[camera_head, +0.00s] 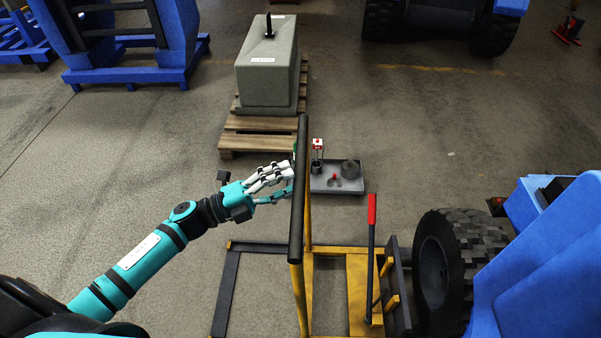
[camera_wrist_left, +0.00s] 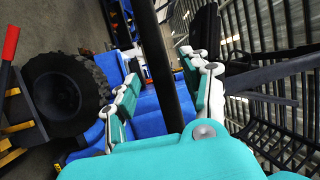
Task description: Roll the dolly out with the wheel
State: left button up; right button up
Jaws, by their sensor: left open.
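The yellow and black dolly (camera_head: 357,290) stands at lower centre in the head view, with a black handle bar (camera_head: 300,190) and a red-gripped lever (camera_head: 371,225). The large black wheel (camera_head: 457,262) stands upright right of the dolly's dark plate, beside a blue machine; whether the dolly bears it is hidden. The wheel also shows in the left wrist view (camera_wrist_left: 65,95). My left gripper (camera_head: 287,180) is open at the left side of the handle bar. In the left wrist view the bar (camera_wrist_left: 165,65) runs between the spread fingers. My right gripper is not in view.
A grey block (camera_head: 266,70) sits on a wooden pallet (camera_head: 255,142) beyond the handle. A grey tray (camera_head: 338,184) with small items lies on the floor past the dolly. The blue machine (camera_head: 545,270) fills the lower right. Floor left of the dolly is clear.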

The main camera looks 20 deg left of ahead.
aim_at(301, 176)
pick_arm(q)
jog(key=shift+x, duration=1.95)
grip_shut()
